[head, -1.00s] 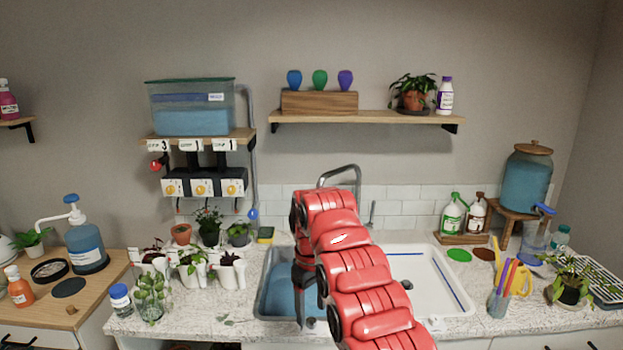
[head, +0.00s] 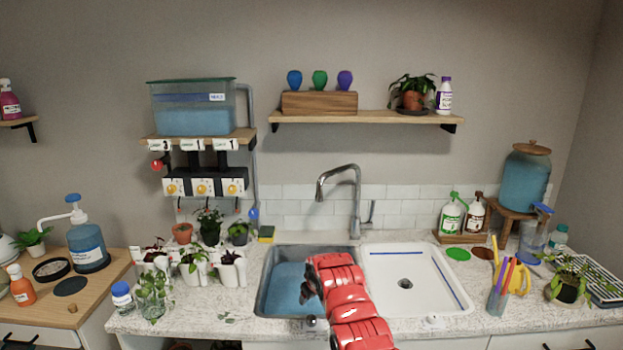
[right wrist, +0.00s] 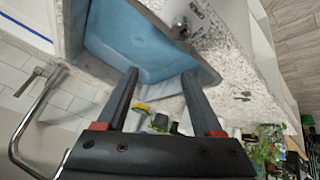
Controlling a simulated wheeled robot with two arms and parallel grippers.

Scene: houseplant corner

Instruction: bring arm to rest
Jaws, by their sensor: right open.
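My red right arm (head: 345,300) reaches up from the bottom of the head view, in front of the sink. In the right wrist view its gripper (right wrist: 160,85) is open, with two dark fingers apart and nothing between them. Past the fingers lies the grey left basin with blue water (right wrist: 140,45); this basin also shows in the head view (head: 285,285). In the head view the fingers are hard to make out at the arm's left end, over the basin. My left gripper is not in view.
The faucet (head: 356,205) stands behind the sink, and its curved pipe shows in the right wrist view (right wrist: 22,130). The white right basin (head: 425,285) is empty. Potted plants (head: 195,260) stand left of the sink. A cup of pens (head: 497,298) stands to the right.

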